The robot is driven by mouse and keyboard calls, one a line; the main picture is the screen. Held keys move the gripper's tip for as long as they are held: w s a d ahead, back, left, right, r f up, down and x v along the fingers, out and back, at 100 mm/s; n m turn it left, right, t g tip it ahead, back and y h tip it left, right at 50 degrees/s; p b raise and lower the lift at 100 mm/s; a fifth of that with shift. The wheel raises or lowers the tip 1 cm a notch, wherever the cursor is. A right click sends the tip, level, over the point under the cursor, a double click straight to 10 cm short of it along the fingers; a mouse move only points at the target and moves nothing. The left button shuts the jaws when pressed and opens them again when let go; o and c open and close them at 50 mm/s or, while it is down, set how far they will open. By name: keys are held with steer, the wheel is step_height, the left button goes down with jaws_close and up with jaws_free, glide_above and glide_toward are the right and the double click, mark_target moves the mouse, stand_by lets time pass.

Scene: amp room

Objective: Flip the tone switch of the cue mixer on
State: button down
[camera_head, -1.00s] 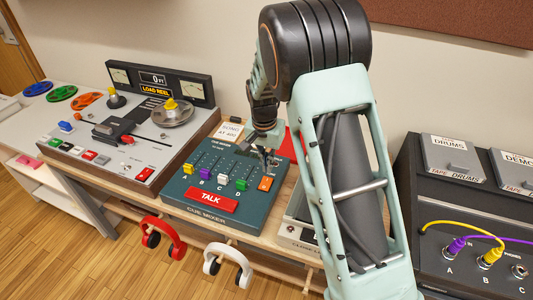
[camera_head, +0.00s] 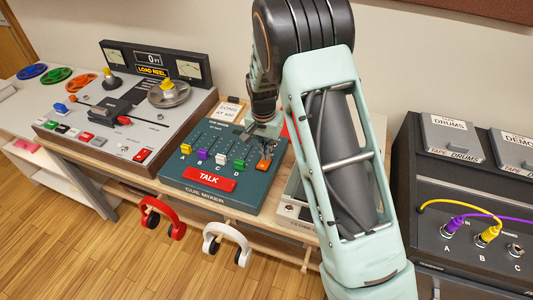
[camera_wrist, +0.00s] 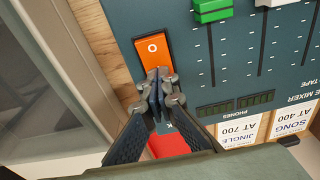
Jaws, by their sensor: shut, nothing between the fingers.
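The cue mixer (camera_head: 225,200) is a dark teal sloped panel with several coloured sliders and a red TALK key (camera_head: 208,179). An orange rocker switch (camera_head: 262,166) sits at its right side. In the wrist view the orange switch (camera_wrist: 153,48) shows an "O" at its far end; its other end is hidden behind my fingers. My gripper (camera_wrist: 158,84) is shut and empty, its tips at the lower part of the switch. I cannot tell whether they touch it. In the head view my gripper (camera_head: 267,150) is over the mixer's right side. No tone label is readable.
A tape machine (camera_head: 130,110) stands left of the mixer. Song cards (camera_wrist: 291,119) lie behind the mixer. Red and white headphones (camera_head: 228,243) hang at the shelf front. A patch panel with cables (camera_head: 480,220) stands at the right.

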steer(key=shift+s, duration=0.15)
steer(key=shift+s+a+r, duration=0.25)
steer(key=shift+s+a, duration=0.05)
steer(key=shift+s, duration=0.3)
step_height(320, 180, up, 14)
steer(key=w+p, duration=0.1)
steer(key=p, duration=0.1)
steer(key=shift+w+d, duration=0.3)
steer(key=shift+d, duration=0.05)
stand_by(0.4)
